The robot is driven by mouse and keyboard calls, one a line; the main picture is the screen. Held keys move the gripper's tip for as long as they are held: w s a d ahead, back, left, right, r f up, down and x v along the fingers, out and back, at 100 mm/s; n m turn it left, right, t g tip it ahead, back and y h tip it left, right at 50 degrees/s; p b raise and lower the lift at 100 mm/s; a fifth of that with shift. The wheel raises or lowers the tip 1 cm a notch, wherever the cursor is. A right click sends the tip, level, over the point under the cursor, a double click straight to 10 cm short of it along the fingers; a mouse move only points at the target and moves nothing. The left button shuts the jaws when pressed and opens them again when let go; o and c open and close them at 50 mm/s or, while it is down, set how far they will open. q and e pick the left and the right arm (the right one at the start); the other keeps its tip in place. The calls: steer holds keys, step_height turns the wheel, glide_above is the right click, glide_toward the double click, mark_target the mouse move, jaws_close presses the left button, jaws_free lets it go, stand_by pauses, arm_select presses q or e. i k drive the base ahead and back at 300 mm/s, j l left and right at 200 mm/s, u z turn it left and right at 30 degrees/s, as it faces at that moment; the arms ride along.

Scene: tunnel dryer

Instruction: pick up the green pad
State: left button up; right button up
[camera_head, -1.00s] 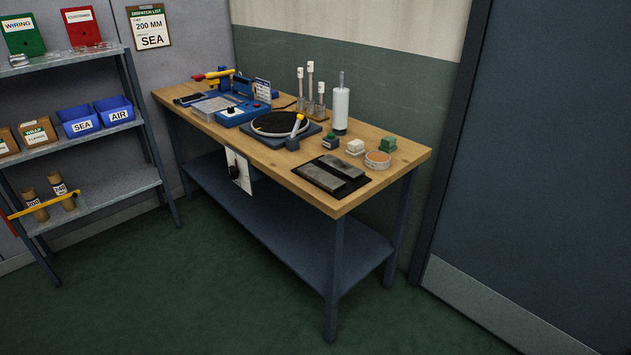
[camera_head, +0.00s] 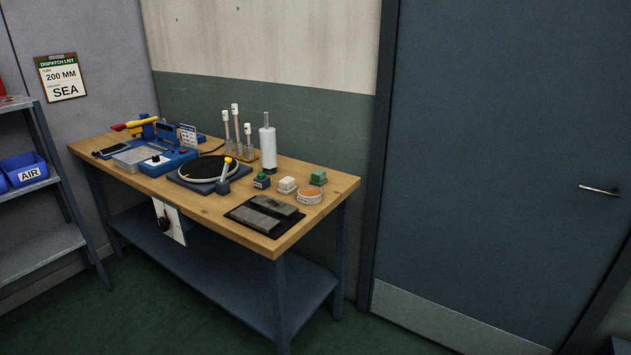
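Two small green-topped blocks stand on the wooden workbench (camera_head: 215,207) in the head view. One green block (camera_head: 318,178) is near the bench's back right corner. The other, a darker green-topped block (camera_head: 261,181), stands to its left, beside the round black turntable (camera_head: 200,169). A cream block (camera_head: 287,185) stands between them. I cannot tell from this distance which of the two green ones is the pad. Neither of my grippers is in view.
A round dish with an orange top (camera_head: 309,197) and a dark mat (camera_head: 240,213) with grey slabs lie near the bench's right end. A white cylinder (camera_head: 267,147) stands behind. A shelf rack (camera_head: 45,250) is at left, a closed door (camera_head: 490,150) at right. Green floor in front is clear.

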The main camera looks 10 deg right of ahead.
mark_target(318, 179)
steer(key=i+l+u, duration=0.15)
steer(key=u, duration=0.2)
steer(key=l+u, duration=0.35)
steer(key=i+l+u, duration=0.15)
steer(key=u, duration=0.2)
